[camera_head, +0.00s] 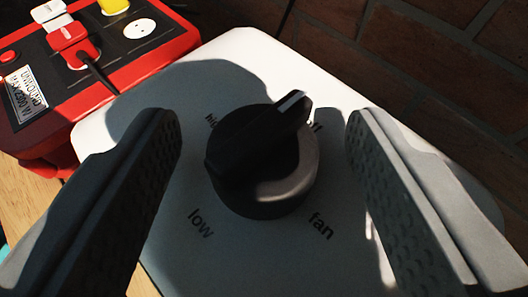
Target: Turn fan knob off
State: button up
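The black fan knob (262,160) sits on a white panel (215,262). Its raised grip runs diagonally, and the end with the white mark points to the upper right, partly covering a label there. The labels "low" and "fan" show below the knob, and a label starting with "hi" shows at its upper left, partly hidden. My gripper (262,135) is open, with one finger on each side of the knob. Visible gaps separate both fingers from the knob, and nothing is held.
A red power strip or cable reel (45,118) with several plugs stands at the upper left, close to the panel. A brick wall (430,60) rises behind. A strip of wooden table (30,205) shows at the left.

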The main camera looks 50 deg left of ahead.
jog(key=shift+d, duration=0.1)
jog(key=v, duration=1.7)
jog(key=shift+r, duration=0.15)
jog(key=shift+s, duration=0.15)
